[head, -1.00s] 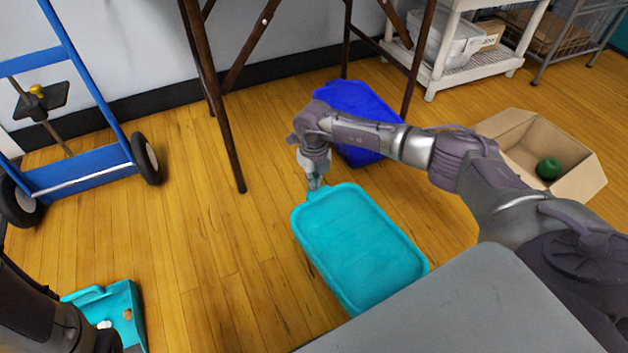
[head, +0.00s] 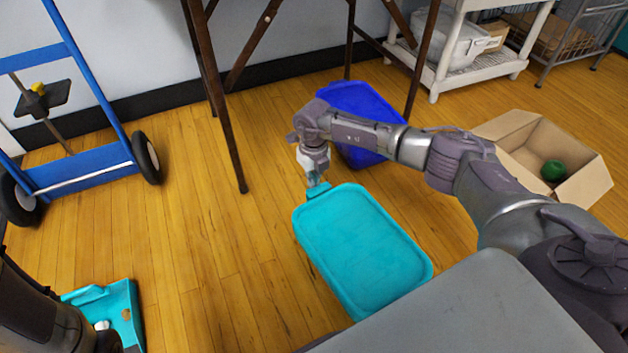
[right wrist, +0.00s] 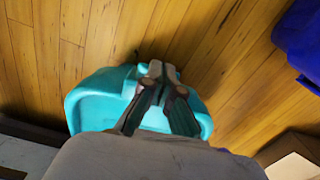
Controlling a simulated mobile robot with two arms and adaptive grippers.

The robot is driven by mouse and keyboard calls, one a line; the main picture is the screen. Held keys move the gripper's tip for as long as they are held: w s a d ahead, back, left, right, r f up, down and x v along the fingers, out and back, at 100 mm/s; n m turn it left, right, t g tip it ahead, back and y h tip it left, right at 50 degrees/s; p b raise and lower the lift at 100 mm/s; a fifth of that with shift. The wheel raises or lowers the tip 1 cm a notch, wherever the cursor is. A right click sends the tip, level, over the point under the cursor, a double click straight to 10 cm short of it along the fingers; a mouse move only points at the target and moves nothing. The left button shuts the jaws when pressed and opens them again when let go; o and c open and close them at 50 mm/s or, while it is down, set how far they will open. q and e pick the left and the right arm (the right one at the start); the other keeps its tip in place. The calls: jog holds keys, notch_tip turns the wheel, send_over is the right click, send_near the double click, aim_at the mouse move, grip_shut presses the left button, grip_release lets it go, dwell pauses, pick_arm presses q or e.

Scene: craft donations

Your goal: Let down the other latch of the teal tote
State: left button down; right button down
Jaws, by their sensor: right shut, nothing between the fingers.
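The teal tote (head: 362,250) stands on the wood floor with its lid on, in the middle of the head view. A small teal latch (head: 318,191) sticks out at its far end. My right gripper (head: 315,180) points down right at this latch, its fingers shut with nothing between them. In the right wrist view the shut fingertips (right wrist: 163,70) are over the tote's end (right wrist: 95,98), at the latch, and partly hide it. I cannot tell whether they touch it. The tote's near end is hidden behind a grey surface. My left gripper is out of view; only its dark arm shows lower left.
A blue tote (head: 360,115) stands behind the teal one. An open cardboard box (head: 590,185) with a green ball (head: 553,171) is at right. Dark table legs (head: 226,120) stand behind, a blue hand truck (head: 85,175) at left.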

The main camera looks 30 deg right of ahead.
jog(key=shift+s+f, duration=0.25)
jog(key=shift+f, duration=0.1)
jog(key=shift+w+f+b, duration=0.35)
jog(key=shift+f+b, duration=0.2)
jog(key=shift+b, duration=0.2)
jog(key=shift+w, duration=0.2)
jog(key=shift+w+f+b, duration=0.3)
jog(key=shift+f+b, duration=0.1)
jog(key=shift+b, duration=0.1)
